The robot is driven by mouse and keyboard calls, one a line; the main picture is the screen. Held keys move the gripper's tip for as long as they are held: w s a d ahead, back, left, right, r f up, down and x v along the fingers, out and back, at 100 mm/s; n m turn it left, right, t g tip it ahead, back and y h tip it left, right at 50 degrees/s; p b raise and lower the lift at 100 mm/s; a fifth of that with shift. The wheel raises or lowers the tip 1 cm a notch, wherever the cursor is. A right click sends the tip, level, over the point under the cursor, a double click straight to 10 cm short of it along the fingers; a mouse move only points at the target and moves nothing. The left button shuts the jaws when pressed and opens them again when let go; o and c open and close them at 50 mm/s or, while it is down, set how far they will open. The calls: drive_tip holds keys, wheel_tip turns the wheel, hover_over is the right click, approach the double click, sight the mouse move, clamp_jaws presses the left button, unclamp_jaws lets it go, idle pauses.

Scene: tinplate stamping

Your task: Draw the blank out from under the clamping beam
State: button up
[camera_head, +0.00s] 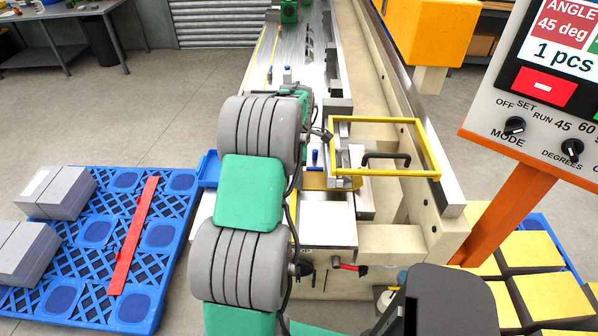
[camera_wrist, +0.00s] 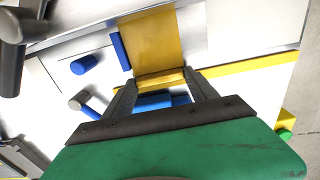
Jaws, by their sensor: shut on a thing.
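The blank is a brass-coloured sheet (camera_wrist: 150,42) in the upper middle of the wrist view, lying flat with a raised near edge. Its far end meets a pale grey steel edge at the top of that view, which appears to be the clamping beam; I cannot tell how much lies under it. In the head view the blank (camera_head: 318,181) shows just right of my arm. My gripper (camera_wrist: 161,86) is shut on the blank's near edge, one dark finger at each side. My arm hides the gripper in the head view.
A blue peg (camera_wrist: 84,65) stands left of the blank. A yellow guard frame (camera_head: 385,173) with a black handle is right of my arm. A control panel (camera_head: 540,110) stands at right. A blue pallet (camera_head: 85,265) with grey blocks lies on the floor at left.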

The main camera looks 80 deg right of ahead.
drive_tip(key=shift+s, duration=0.2)
idle(0.3)
idle(0.3)
drive_tip(key=shift+s+a, duration=0.35)
drive_tip(key=shift+a, duration=1.15)
drive_tip(key=shift+s+a, duration=0.35)
drive_tip(key=shift+a, duration=1.15)
drive_tip(key=shift+s+a, duration=0.35)
drive_tip(key=shift+a, duration=1.15)
drive_tip(key=shift+s+a+p, duration=0.15)
drive_tip(key=shift+s+a, duration=0.15)
drive_tip(key=shift+a, duration=1)
drive_tip(key=shift+s+a+p, duration=0.15)
drive_tip(key=shift+s+a, duration=0.1)
drive_tip(key=shift+a, duration=1)
drive_tip(key=shift+s+a+p, duration=0.15)
drive_tip(key=shift+s+a, duration=0.15)
drive_tip(key=shift+a, duration=1)
drive_tip(key=shift+a, duration=0.35)
drive_tip(key=o, duration=1.6)
drive_tip(key=shift+c, duration=0.2)
wheel_tip(320, 180, up, 8)
drive_tip(key=b, duration=0.1)
drive_tip(key=shift+f, duration=0.1)
